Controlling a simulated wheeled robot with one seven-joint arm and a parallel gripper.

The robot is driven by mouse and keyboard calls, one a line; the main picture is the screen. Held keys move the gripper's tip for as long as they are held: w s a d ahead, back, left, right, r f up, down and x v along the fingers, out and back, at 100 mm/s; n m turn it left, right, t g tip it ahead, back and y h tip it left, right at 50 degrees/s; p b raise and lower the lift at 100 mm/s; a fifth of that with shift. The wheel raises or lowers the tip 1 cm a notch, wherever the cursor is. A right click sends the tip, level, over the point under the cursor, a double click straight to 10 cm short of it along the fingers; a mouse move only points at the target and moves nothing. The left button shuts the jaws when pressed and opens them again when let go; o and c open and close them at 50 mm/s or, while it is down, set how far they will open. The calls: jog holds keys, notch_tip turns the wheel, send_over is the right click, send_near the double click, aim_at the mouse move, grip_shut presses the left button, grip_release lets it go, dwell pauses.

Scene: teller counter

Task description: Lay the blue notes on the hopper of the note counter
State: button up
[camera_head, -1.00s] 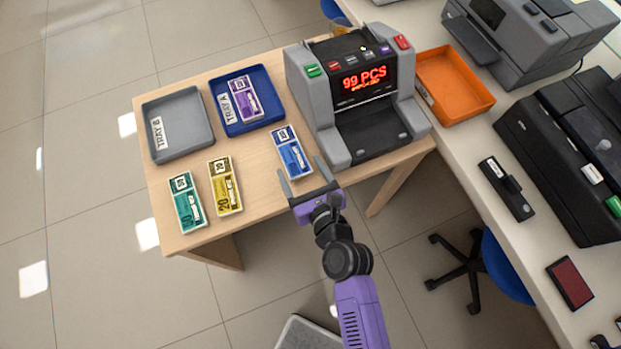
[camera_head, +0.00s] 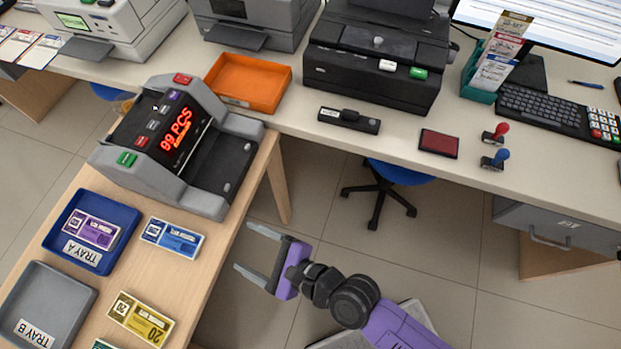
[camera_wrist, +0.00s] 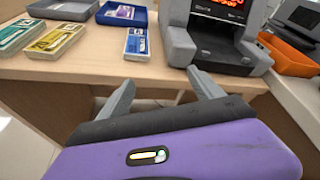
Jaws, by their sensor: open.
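The blue notes (camera_head: 172,237) lie flat as a banded bundle on the wooden table, beside the blue tray and in front of the note counter. They also show in the wrist view (camera_wrist: 137,43), beyond my fingers. The note counter (camera_head: 150,135) is grey and black with a red "99 PCS" display; the hopper cannot be made out for certain. My gripper (camera_head: 256,258) is open and empty, off the table's edge and to the right of the blue notes. In the wrist view my gripper (camera_wrist: 160,88) points toward the table edge.
Blue tray A (camera_head: 103,258) holds purple notes (camera_head: 91,229). Grey tray B (camera_head: 75,291) is empty. Yellow notes (camera_head: 140,319) lie near the table edge. An orange tray (camera_head: 248,82) stands on the long counter behind. Bare wood (camera_head: 215,255) lies between the blue notes and the edge.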

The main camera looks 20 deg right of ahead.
jog(key=s+d+r+n+t+h, duration=0.1)
jog(key=s+d+r+n+h, duration=0.2)
jog(key=s+d+n, duration=0.4)
jog(key=s+d+r+n+t+h, duration=0.2)
jog(key=s+d+r+n+h, duration=0.2)
jog(key=d, duration=1)
notch_tip(320, 180, up, 2)
jog(key=s+n, duration=0.3)
jog(key=n, duration=0.1)
jog(key=shift+d+r, duration=0.2)
jog(key=shift+r, duration=0.05)
jog(key=shift+o, duration=0.4)
jog(key=s+d+r+n+t+h, duration=0.1)
jog(key=s+d+r+n+h, duration=0.1)
jog(key=r+n, duration=0.5)
jog(key=shift+s+d+r+n, duration=0.3)
jog(key=shift+s+d+n, duration=0.2)
jog(key=shift+s, duration=0.7)
